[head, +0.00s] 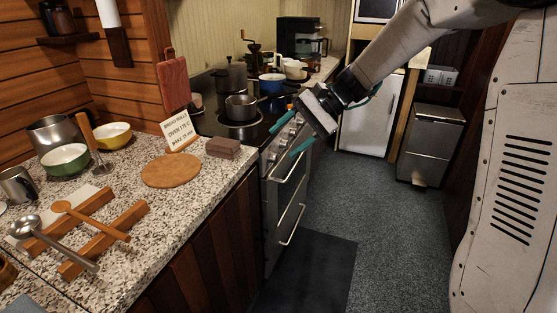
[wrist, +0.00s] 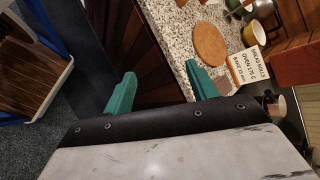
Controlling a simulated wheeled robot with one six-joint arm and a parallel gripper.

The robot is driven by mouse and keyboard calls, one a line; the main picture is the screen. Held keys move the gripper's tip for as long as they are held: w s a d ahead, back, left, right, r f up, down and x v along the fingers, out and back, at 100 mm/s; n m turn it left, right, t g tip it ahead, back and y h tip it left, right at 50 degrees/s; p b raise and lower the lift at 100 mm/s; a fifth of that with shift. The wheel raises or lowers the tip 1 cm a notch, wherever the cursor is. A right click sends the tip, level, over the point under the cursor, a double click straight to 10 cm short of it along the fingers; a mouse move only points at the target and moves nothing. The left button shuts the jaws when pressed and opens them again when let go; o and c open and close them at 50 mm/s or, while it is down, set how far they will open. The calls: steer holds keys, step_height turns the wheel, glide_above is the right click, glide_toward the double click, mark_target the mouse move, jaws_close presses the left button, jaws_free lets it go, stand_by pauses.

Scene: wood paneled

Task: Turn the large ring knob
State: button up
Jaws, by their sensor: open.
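The stove front has a row of small metallic knobs (head: 284,133) below the black cooktop (head: 244,121). My gripper (head: 282,133) is beside this front panel in the head view, its two teal fingers apart and nothing seen between them in its grip. The fingers partly cover the knobs, and I cannot tell which one is the large ring knob or whether a finger touches it. In the wrist view my gripper (wrist: 160,80) is also open, and no knob shows there.
An oven handle (head: 291,210) juts out below the knobs. A pot (head: 240,107) stands on the cooktop. The granite counter (head: 120,190) holds a round board (head: 171,171), a recipe sign (head: 180,130) and utensils. Carpeted floor (head: 385,225) is clear to the right.

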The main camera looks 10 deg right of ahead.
steer(key=w+d+f+m+t+y, duration=0.1)
steer(key=w+f+m+y, duration=0.15)
steer(key=w+f, duration=0.45)
steer(key=m+t+y, duration=0.2)
steer(key=m+t, duration=0.8)
steer(key=m, duration=0.1)
glide_toward(277, 158)
steer(key=x, duration=0.9)
steer(key=shift+w+a, duration=0.1)
steer(key=c, duration=1)
